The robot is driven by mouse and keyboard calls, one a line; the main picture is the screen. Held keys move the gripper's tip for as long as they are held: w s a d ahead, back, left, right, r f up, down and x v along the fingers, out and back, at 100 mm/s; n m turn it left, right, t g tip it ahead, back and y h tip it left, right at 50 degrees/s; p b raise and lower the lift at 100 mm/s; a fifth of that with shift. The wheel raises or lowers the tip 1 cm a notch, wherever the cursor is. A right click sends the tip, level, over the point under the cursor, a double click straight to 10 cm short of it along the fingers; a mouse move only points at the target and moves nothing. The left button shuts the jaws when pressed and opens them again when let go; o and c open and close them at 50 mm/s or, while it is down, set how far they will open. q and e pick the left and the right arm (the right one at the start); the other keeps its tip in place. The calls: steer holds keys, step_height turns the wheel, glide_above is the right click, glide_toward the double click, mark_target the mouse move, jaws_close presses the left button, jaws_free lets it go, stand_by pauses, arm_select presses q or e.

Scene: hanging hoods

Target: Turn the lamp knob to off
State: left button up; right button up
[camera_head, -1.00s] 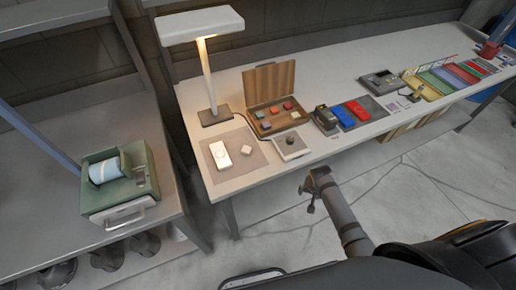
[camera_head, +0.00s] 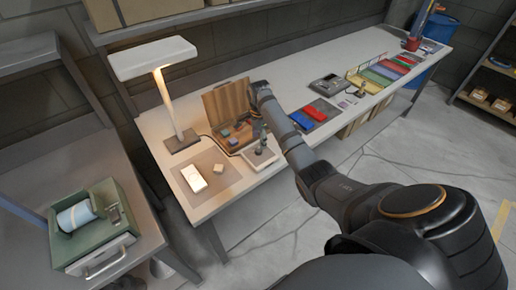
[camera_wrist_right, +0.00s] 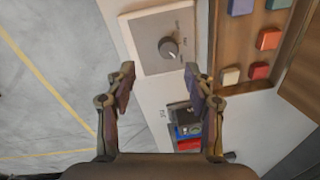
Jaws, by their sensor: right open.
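The desk lamp (camera_head: 155,60) stands at the back left of the long workbench, with a warm glow under its white head. A dark round knob (camera_wrist_right: 168,47) sits on a pale square plate (camera_wrist_right: 150,22); the plate also shows at the bench's front in the head view (camera_head: 270,160). My right gripper (camera_wrist_right: 160,75) is open and empty, with its fingers apart. It hangs above the plate, and in its wrist view the knob lies just past the gap between the fingertips. The gap between gripper and knob is hard to judge. My left gripper is out of view.
A wooden box (camera_head: 226,103) with coloured blocks stands behind the plate. A mat (camera_head: 214,162) with a white device (camera_head: 194,179) lies to its left. Red and blue items (camera_head: 314,113) lie to its right.

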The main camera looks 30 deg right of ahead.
mark_target(259, 150)
steer(key=shift+m, duration=0.9)
steer(key=f, duration=0.2)
steer(key=w+f, duration=0.1)
steer(key=f, duration=0.2)
steer(key=d+f, duration=0.1)
steer(key=f, duration=0.2)
steer(key=shift+w+f+p, duration=0.2)
steer(key=shift+w+p, duration=0.15)
steer(key=shift+w, duration=0.05)
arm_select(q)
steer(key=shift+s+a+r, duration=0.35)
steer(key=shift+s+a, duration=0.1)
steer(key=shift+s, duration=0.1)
arm_select(e)
steer(key=shift+c, duration=0.4)
jaws_close()
steer(key=shift+d, duration=0.1)
